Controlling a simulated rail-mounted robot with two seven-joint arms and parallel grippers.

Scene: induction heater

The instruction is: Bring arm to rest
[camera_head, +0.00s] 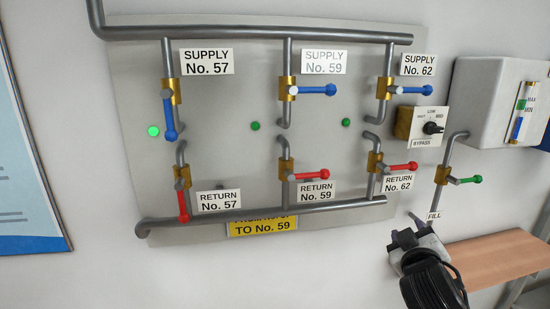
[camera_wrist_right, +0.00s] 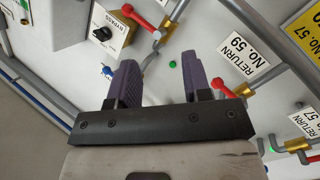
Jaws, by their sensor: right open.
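My right gripper (camera_head: 404,226) is at the lower right of the head view, in front of the wall below the RETURN No. 62 label. In the wrist view its two purple fingers stand apart with nothing between them (camera_wrist_right: 160,78). The gripper is open and appears clear of the valves. The dark, ribbed part of my right arm (camera_head: 432,284) runs down out of the picture. My left gripper is in neither view.
The panel (camera_head: 225,110) carries pipes and valves. Both No. 57 handles, blue (camera_head: 169,116) and red (camera_head: 183,204), point down; the No. 59 and No. 62 handles point right. A bypass knob (camera_head: 432,128), green fill handle (camera_head: 465,180) and wooden shelf (camera_head: 500,258) are at right.

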